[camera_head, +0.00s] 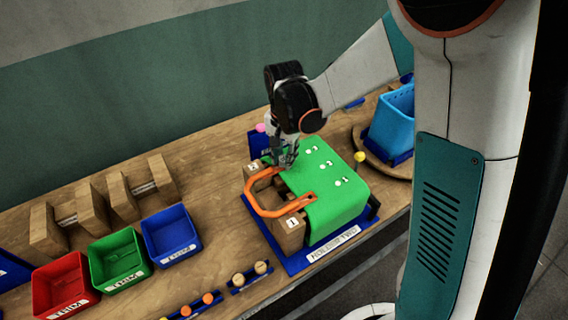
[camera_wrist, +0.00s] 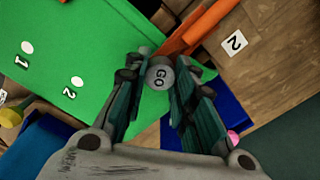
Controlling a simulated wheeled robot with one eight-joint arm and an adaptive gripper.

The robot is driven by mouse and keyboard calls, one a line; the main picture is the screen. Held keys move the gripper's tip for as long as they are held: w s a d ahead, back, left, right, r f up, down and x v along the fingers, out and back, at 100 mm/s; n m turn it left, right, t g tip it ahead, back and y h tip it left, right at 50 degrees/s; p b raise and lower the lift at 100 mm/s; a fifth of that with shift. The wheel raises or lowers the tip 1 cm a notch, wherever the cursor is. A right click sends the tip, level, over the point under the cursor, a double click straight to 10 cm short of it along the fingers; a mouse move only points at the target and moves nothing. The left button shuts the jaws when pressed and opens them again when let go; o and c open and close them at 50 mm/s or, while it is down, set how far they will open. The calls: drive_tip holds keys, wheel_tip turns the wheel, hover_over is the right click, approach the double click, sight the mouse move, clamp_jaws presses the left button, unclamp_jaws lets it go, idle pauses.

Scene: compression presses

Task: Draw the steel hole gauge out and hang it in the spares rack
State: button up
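The steel hole gauge (camera_wrist: 160,74) shows its round grey end, marked GO, in the wrist view, at the edge of the green block. My gripper (camera_wrist: 161,70) has a finger on each side of it, with little or no gap visible. How deep the gauge sits is hidden. In the head view my gripper (camera_head: 285,160) points down at the far left corner of the green-topped fixture (camera_head: 325,185), and the gauge is not distinguishable there. No label that I can read identifies the spares rack.
An orange handle (camera_head: 253,201) curves beside the gripper on the fixture's left. Red (camera_head: 60,284), green (camera_head: 119,262) and blue (camera_head: 171,235) bins stand left, near wooden stands (camera_head: 93,208). A light blue container (camera_head: 394,117) stands at the right. Small pegs (camera_head: 238,279) line the front edge.

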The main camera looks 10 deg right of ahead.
clamp_jaws()
drive_tip(key=shift+r+p, duration=0.95)
drive_tip(key=shift+r, duration=0.6)
drive_tip(key=shift+r+p, duration=1.1)
drive_tip(key=shift+r, duration=0.8)
